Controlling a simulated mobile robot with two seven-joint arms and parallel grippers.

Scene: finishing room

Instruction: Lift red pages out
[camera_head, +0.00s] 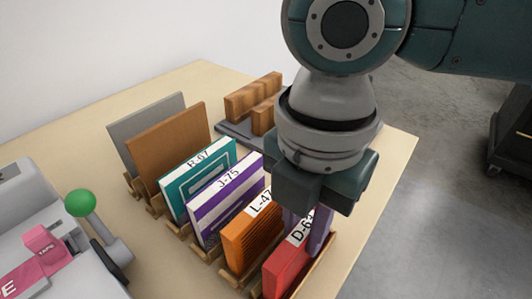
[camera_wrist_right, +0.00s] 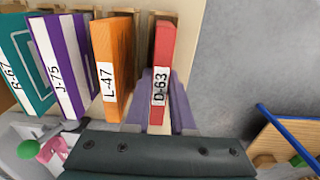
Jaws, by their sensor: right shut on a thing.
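The red pages (camera_head: 286,268), labelled D-63, stand upright in the front right slot of a wooden rack (camera_head: 229,277). My right gripper (camera_head: 308,232) comes down from above and is shut on them; its purple fingers lie on either side. In the right wrist view the red pages (camera_wrist_right: 163,52) sit between the two fingertips (camera_wrist_right: 161,100), with the label D-63 facing the camera. The lower part of the red pages is in the rack. My left gripper is not in view.
Orange L-47 pages (camera_head: 252,237) stand close beside the red ones, then purple J-75 (camera_head: 228,205) and teal R-67 (camera_head: 199,178). Brown and grey boards stand behind. A grey machine with a green-knobbed lever (camera_head: 80,203) is at left. The table's right edge is near.

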